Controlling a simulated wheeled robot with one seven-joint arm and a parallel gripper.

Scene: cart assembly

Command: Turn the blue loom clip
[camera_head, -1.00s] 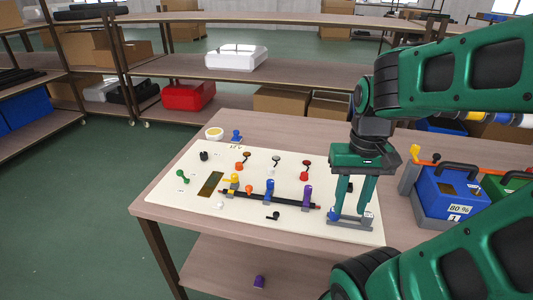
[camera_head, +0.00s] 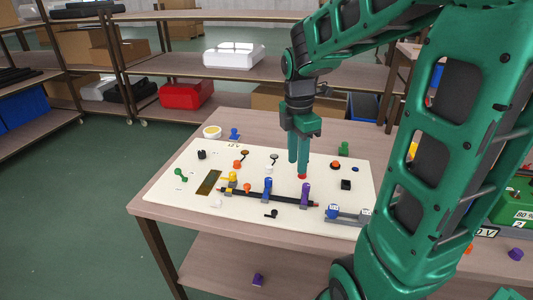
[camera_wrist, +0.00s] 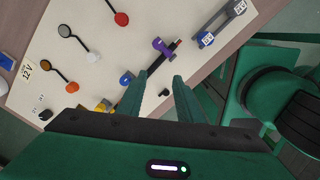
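The blue loom clip (camera_head: 267,187) stands on the black loom (camera_head: 243,194) on the cream board, between the yellow clip (camera_head: 232,177) and the purple clip (camera_head: 306,192). In the wrist view the blue clip (camera_wrist: 126,78) shows just left of the left fingertip. My gripper (camera_head: 299,168) points down over the board, right of and behind the blue clip in the head view. Its fingers are apart with nothing between them in the wrist view (camera_wrist: 160,77). I cannot tell its exact height above the board. The yellow clip is partly hidden by the gripper in the wrist view.
A red disc (camera_head: 302,176) shows by the fingertips in the head view. A grey bracket with blue parts (camera_head: 348,214) lies at the board's right. The board's front left is mostly clear.

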